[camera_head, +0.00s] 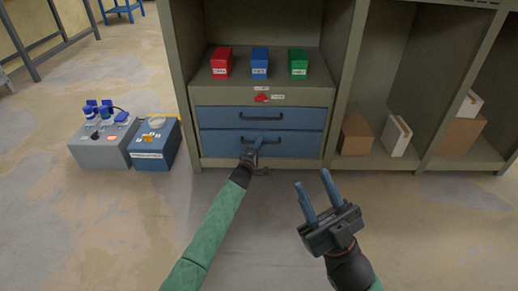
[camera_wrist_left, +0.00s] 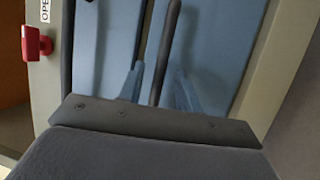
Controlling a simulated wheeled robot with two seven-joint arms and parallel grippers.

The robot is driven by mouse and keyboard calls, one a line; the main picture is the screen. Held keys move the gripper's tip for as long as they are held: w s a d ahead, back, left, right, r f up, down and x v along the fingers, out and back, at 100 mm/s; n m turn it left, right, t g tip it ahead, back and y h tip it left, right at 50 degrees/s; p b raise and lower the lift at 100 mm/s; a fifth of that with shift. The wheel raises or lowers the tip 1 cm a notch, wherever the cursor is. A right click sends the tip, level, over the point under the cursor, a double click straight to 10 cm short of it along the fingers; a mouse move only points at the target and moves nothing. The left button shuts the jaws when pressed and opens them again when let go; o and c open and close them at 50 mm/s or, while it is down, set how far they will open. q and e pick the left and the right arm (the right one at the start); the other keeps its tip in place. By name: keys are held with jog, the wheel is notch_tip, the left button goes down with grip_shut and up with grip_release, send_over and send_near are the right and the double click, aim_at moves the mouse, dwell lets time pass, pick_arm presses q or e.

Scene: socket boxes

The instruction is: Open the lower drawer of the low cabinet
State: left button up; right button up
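The low cabinet holds two blue drawers with dark bar handles, an upper drawer (camera_head: 225,125) and a lower drawer (camera_head: 225,148). Both look shut. My left gripper (camera_head: 256,144) is at the lower drawer's handle (camera_head: 272,142), its fingers pointing at the drawer front. In the left wrist view the handle bar (camera_wrist_left: 165,45) runs between the two blue fingers of the left gripper (camera_wrist_left: 158,85), with gaps seen on both sides. Whether either finger touches it cannot be told. My right gripper (camera_head: 312,180) is open and empty, in front of the cabinet to the right.
Red (camera_head: 221,65), blue (camera_head: 260,63) and green (camera_head: 298,65) boxes stand on the shelf above. A red knob (camera_head: 262,97) sits above the drawers. A grey box (camera_head: 98,150) and a blue box (camera_head: 155,150) stand on the floor at left. Floor before the drawers is clear.

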pick_arm(q)
jog(key=shift+w, duration=0.1)
grip_shut()
dwell(0.3)
